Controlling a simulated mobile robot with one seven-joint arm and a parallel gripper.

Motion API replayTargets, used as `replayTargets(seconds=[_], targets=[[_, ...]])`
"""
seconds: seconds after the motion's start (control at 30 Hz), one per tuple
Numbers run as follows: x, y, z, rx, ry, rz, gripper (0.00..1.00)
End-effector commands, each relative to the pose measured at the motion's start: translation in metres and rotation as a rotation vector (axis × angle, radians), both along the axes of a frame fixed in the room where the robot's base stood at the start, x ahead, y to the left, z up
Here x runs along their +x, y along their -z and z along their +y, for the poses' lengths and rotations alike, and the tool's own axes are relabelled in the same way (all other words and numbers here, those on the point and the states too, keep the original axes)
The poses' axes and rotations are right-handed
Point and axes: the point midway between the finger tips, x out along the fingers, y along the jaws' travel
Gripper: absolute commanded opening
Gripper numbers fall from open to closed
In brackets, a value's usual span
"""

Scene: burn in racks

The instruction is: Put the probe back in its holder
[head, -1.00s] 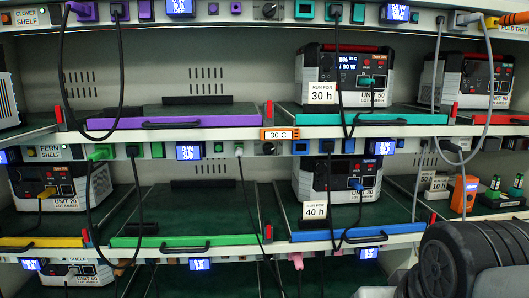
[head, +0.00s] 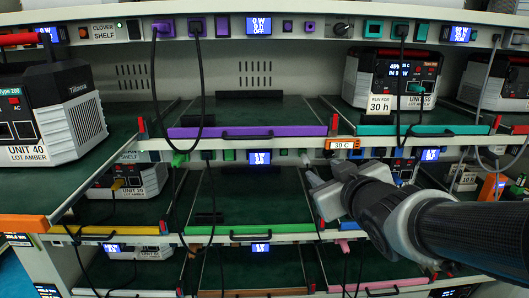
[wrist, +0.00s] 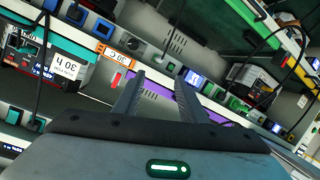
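I cannot make out the probe or its holder for certain in either current view. An orange handheld device (head: 490,188) stands on the shelf at the right edge of the head view, partly behind my arm. My gripper (head: 308,178) is in front of the middle shelf level, below the orange 30 C tag (head: 342,143). In the wrist view its two fingers (wrist: 158,95) are apart, with nothing visible between them. The 30 C tag also shows in the wrist view (wrist: 118,53).
A purple-edged tray (head: 245,132) above and a green-edged tray (head: 255,229) below are bare. UNIT 40 (head: 48,115) sits at the left, UNIT 50 (head: 395,80) at the upper right. Black cables (head: 202,75) hang in front of the shelves.

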Motion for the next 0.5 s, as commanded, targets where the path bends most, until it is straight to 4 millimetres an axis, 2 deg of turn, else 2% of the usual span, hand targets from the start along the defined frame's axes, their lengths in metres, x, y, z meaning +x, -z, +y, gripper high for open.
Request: replayTargets(seconds=[0.1,0.5], targets=[[0.025,0.01,0.002,-0.001,0.0,0.004,0.38],[0.1,0.031,0.009,0.001,0.001,0.002,0.38]])
